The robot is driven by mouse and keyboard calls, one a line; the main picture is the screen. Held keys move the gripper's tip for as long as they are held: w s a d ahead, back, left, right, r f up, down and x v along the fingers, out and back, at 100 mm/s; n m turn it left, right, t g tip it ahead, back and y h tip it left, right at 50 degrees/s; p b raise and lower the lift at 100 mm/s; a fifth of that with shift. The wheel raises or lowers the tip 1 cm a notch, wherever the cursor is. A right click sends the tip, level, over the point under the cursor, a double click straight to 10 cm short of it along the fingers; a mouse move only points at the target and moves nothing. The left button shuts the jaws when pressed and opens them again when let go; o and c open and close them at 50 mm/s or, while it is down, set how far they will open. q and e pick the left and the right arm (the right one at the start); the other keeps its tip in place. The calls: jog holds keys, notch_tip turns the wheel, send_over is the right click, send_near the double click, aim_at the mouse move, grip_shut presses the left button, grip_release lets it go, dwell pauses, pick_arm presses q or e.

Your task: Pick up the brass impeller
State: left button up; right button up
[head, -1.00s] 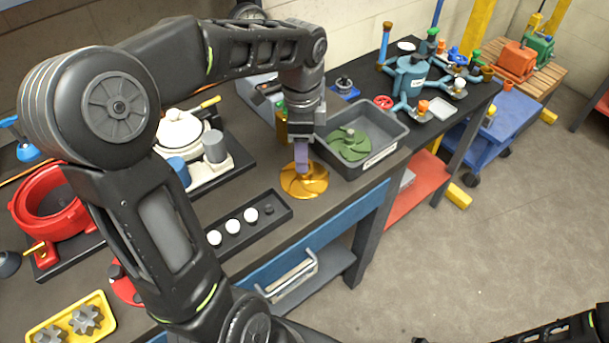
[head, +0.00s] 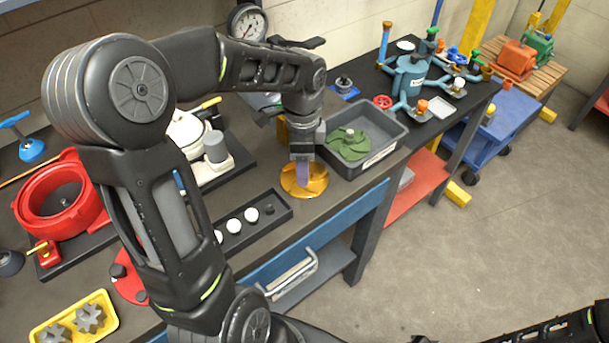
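The brass impeller (head: 290,184) lies flat on the dark bench top near its front edge, just in front of the grey bin. My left gripper (head: 303,178) points down over the impeller's middle, with its purple fingertip area down at the hub. The fingers overlap in this view and hide the hub, so I cannot tell whether they are apart or closed on it. My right arm shows only at the bottom right edge; its gripper is out of the picture.
The grey bin (head: 391,150) holding a green impeller (head: 349,146) stands close behind. A black tray (head: 284,211) with white round pieces lies to the front left. A white pump (head: 188,130) stands left. Open floor is beyond the bench's front edge.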

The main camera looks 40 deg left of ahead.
pick_arm(q)
grip_shut()
dwell(0.3)
dwell(1.0)
